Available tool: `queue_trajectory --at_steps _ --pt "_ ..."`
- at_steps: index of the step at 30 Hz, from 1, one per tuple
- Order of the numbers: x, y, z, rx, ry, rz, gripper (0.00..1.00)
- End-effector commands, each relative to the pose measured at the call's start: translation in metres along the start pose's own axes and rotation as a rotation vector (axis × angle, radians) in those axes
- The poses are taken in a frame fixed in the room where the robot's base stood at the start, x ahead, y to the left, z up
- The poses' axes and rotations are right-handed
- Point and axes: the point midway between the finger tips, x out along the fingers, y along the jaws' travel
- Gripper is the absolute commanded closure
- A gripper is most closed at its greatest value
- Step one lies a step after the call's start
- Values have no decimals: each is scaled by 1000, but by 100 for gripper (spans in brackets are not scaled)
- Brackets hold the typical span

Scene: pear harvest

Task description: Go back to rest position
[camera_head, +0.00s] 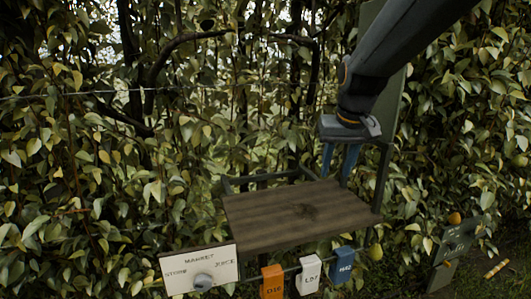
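My gripper (337,174) hangs at the upper right of centre, above the back right part of a wooden board (270,222). Its two blue fingers point down and stand apart, with nothing visible between them. My dark arm comes down to it from the upper right. The board's top is bare except for a small dark patch that looks like a shadow or stain.
A white sign (198,270) with a grey knob and orange (272,282), white (308,276) and blue (343,264) tags line the board's front. Leafy hedge stands close behind. Pears show at right (454,218) and below the board (375,253). A green sign (458,243) stands lower right.

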Motion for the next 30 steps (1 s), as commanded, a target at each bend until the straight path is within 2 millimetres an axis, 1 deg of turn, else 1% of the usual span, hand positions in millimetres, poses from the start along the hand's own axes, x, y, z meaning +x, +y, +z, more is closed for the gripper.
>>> queue_trajectory --at_steps 1,2,3,5,6,8,9,12,13,15,18,21,30 --pt "24 2 31 2 -36 2 64" --pt "35 3 49 3 -54 3 64" --pt "50 4 72 5 -78 5 64" --pt "69 5 108 7 -113 7 64" --pt "81 6 133 8 -136 8 64" --pt "95 8 167 10 -167 10 64" --pt "103 8 188 11 -186 11 64" --pt "117 9 230 13 -225 13 64" --pt "119 10 240 13 -232 13 64" --pt "123 10 258 14 -248 14 64" --pt "126 10 270 14 -258 14 64" --pt "126 10 273 15 -260 14 64" --pt "126 10 272 14 -260 14 64"
